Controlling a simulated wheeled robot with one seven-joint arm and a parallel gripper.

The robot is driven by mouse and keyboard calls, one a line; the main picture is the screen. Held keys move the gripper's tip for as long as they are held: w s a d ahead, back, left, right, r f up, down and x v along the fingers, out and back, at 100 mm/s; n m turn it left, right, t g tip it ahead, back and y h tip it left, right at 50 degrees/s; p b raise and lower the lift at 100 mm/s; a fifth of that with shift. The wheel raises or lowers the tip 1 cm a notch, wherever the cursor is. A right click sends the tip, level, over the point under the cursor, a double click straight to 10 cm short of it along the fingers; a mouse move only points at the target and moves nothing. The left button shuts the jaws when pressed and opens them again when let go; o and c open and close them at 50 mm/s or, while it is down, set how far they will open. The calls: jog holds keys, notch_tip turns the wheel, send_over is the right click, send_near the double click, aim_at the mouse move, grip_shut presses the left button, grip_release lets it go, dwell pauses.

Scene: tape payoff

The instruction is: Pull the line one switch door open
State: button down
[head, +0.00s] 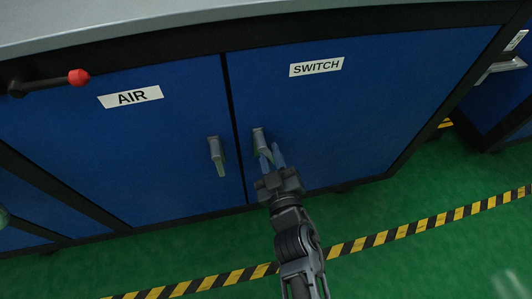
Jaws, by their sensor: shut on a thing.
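The switch door (335,110) is a blue cabinet door with a white SWITCH label (316,67). It looks closed, flush with the frame. Its grey handle (259,138) is upright near the door's left edge. My gripper (271,158) reaches up from below and is shut on this handle. The fingers cover the lower part of the handle.
The blue AIR door (120,150) stands to the left, with its own grey handle (217,155) close beside my gripper. A red-tipped lever (78,77) sticks out at upper left. Green floor with a yellow-black stripe (402,232) lies in front. Another blue cabinet (500,100) stands at right.

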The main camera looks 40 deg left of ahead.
aim_at(280, 130)
jog(key=n, duration=0.2)
jog(key=w+d+r+n+p, duration=0.1)
jog(key=shift+w+n, duration=0.1)
jog(key=shift+n, duration=0.3)
jog(key=n, duration=0.1)
jog(key=r+n+p, duration=0.1)
jog(key=n, duration=0.1)
jog(key=shift+w+d+r+n, duration=0.15)
jog(key=shift+w+d+n, duration=0.15)
jog(key=shift+w, duration=0.05)
jog(key=shift+w+d+r+n+p, duration=0.1)
jog(key=shift+r+n+p, duration=0.35)
jog(key=shift+n, duration=0.8)
jog(key=shift+w+d+r+n+p, duration=0.1)
jog(key=shift+r+n+p, duration=0.35)
jog(key=shift+n, duration=0.8)
jog(key=shift+r, duration=0.15)
jog(key=s+d+p, duration=0.4)
jog(key=d, duration=0.5)
jog(key=s+d+p, duration=0.3)
jog(key=d+p, duration=0.1)
jog(key=d, duration=0.6)
jog(key=shift+s, duration=0.35)
